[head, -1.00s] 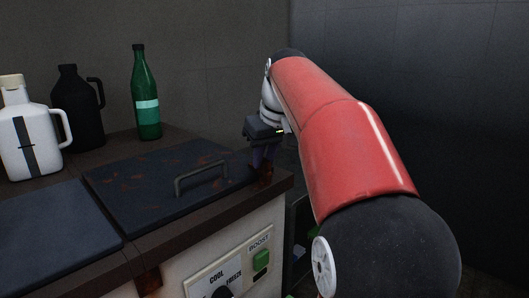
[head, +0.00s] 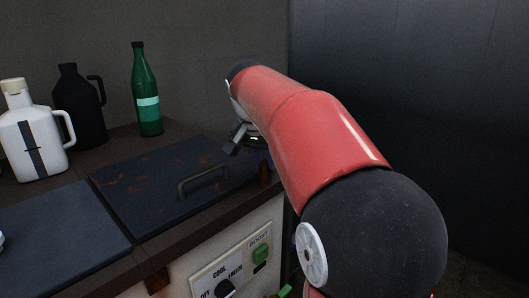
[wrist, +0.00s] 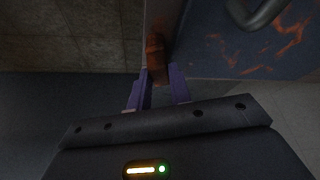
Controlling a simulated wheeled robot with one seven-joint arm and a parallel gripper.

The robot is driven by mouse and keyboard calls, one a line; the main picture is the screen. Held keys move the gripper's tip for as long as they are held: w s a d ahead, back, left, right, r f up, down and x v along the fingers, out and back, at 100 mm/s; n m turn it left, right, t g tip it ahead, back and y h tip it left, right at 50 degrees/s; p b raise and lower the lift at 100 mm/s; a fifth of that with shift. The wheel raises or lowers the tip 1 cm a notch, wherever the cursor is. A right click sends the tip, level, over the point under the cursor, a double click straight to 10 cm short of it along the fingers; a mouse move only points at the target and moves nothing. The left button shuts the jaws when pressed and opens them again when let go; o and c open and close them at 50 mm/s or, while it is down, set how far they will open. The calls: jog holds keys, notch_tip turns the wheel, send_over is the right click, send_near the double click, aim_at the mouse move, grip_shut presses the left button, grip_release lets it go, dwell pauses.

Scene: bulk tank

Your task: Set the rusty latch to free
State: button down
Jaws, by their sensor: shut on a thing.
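The rusty latch (wrist: 157,52) is a small orange-brown piece at the edge of the tank top, beside the lid with rust patches (head: 150,184). In the head view the latch (head: 264,174) shows as a reddish-brown bit at the lid's right end, partly hidden by my arm. My gripper (wrist: 160,80) is shut on the latch, with its purple fingers on either side of the latch's near end. In the head view my gripper (head: 256,148) is tilted and mostly behind my red arm.
The lid carries a dark handle (head: 203,182) close to the latch. A green bottle (head: 147,95), a black jug (head: 80,108) and a white jug (head: 33,137) stand at the back left. A control panel (head: 232,272) is on the front below.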

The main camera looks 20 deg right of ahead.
jog(key=shift+m+g+h+p, duration=0.4)
jog(key=shift+m+p, duration=0.2)
jog(key=shift+m, duration=1)
jog(key=c, duration=1.3)
grip_release()
jog(key=p+v, duration=0.1)
jog(key=v, duration=0.6)
jog(key=shift+a+r, duration=0.15)
jog(key=shift+r, duration=0.2)
jog(key=shift+s, duration=0.1)
